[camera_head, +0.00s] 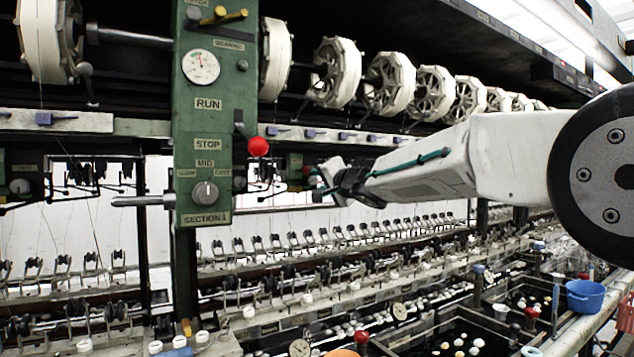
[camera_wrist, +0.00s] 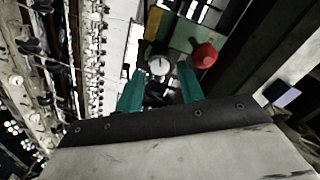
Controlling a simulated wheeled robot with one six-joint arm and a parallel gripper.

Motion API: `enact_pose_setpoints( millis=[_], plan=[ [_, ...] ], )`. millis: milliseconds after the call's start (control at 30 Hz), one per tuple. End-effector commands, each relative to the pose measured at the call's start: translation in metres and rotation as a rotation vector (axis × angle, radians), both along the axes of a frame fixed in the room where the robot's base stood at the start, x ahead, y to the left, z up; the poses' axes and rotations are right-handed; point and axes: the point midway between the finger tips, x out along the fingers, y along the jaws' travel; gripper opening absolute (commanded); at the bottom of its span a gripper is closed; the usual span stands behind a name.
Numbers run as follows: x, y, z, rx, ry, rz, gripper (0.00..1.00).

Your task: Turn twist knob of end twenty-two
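In the wrist view, a round pale twist knob (camera_wrist: 159,65) with a dark pointer line shows on a small green panel (camera_wrist: 182,38). My gripper (camera_wrist: 160,76) has its two teal fingers apart, one to each side of the knob in the picture. I see no contact, and cannot tell how far the tips are from the knob. In the head view, my gripper (camera_head: 316,184) is beyond the near green panel, close to a farther machine end; the knob there is hidden or too small to tell. No end number is readable.
A red ball handle (camera_wrist: 204,55) is just right of the knob in the wrist view. The near green panel (camera_head: 222,120) carries its own knob (camera_head: 205,193) and red ball (camera_head: 258,147). White reels (camera_head: 335,72) hang above; bobbin rows and a blue bucket (camera_head: 586,296) are below.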

Motion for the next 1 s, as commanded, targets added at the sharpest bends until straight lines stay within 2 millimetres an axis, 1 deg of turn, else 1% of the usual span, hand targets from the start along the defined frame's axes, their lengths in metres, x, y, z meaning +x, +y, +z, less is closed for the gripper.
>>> enact_pose_setpoints(
  millis=[33, 200, 467, 600, 867, 1000],
  plan=[
    [0.006, 0.004, -0.001, 0.0, 0.001, -0.001, 0.38],
    [0.016, 0.01, 0.0, 0.0, 0.0, -0.001, 0.38],
    [0.017, 0.01, 0.0, -0.001, -0.001, -0.002, 0.38],
    [0.017, 0.01, 0.0, 0.0, 0.0, -0.002, 0.06],
    [0.017, 0.01, 0.0, -0.011, -0.007, -0.003, 0.06],
    [0.017, 0.01, 0.0, -0.046, -0.03, -0.003, 0.06]
  ],
)
